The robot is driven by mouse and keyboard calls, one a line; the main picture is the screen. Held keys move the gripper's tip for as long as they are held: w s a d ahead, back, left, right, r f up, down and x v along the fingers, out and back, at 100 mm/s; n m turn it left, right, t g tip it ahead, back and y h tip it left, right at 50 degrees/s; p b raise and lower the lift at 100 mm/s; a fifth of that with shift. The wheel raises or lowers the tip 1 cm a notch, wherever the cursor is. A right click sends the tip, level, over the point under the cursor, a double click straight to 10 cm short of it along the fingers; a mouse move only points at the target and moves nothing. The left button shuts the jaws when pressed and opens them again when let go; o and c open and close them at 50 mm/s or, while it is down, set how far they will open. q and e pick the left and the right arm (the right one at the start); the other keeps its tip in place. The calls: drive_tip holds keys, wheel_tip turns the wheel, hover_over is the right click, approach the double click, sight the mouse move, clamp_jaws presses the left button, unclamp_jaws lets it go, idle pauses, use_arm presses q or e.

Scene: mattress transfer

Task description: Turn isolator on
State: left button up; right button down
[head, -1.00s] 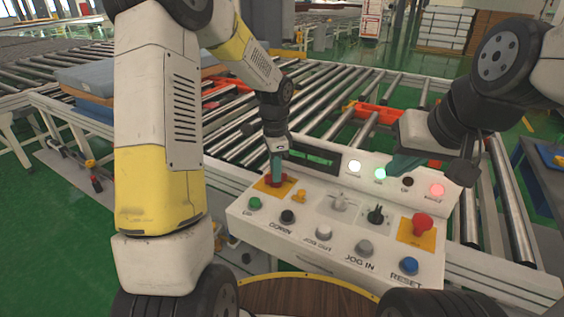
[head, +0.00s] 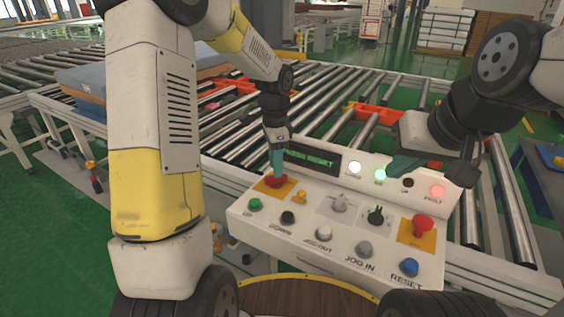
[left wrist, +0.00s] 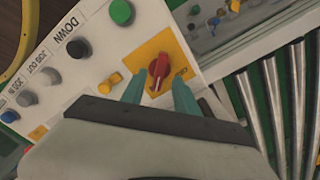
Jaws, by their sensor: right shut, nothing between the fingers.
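The isolator looks to be the red rotary knob (head: 276,181) on a yellow plate at the far left corner of the white control panel (head: 310,240). In the left wrist view the red knob (left wrist: 158,72) shows between and just beyond my teal fingertips, its handle tilted on the plate. My left gripper (head: 276,163) points down just above the knob. In the left wrist view its fingers (left wrist: 158,92) are apart with gaps on both sides of the knob. My right gripper (head: 403,166) is shut and empty near the panel's lamps.
The panel carries several push buttons, a black selector (head: 376,215) and a red mushroom button (head: 422,226). White, green and red lamps are lit beside a green-lit display (head: 309,157). A roller conveyor (head: 330,95) lies behind, with a mattress (head: 90,80) at left.

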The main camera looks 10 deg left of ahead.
use_arm(q)
wheel_tip(320, 180, up, 4)
drive_tip(key=shift+r, duration=0.45)
drive_tip(key=shift+s+r, duration=0.1)
drive_tip(key=shift+r, duration=0.1)
drive_tip(key=s+a+r+n+t, duration=0.1)
drive_tip(key=s+r+n+t, duration=0.1)
drive_tip(key=s, duration=0.5)
drive_tip(key=s+a+r+n+t+h, duration=0.1)
drive_tip(key=s+r+n+t, duration=0.1)
drive_tip(key=s+r+n, duration=0.3)
drive_tip(key=s+a+r+n+t+h, duration=0.1)
drive_tip(key=s+r+n, duration=0.3)
drive_tip(key=s, duration=0.6)
drive_tip(key=shift+s+a+n+t, duration=0.15)
drive_tip(key=shift+n+t, duration=0.45)
drive_tip(key=shift+n, duration=0.4)
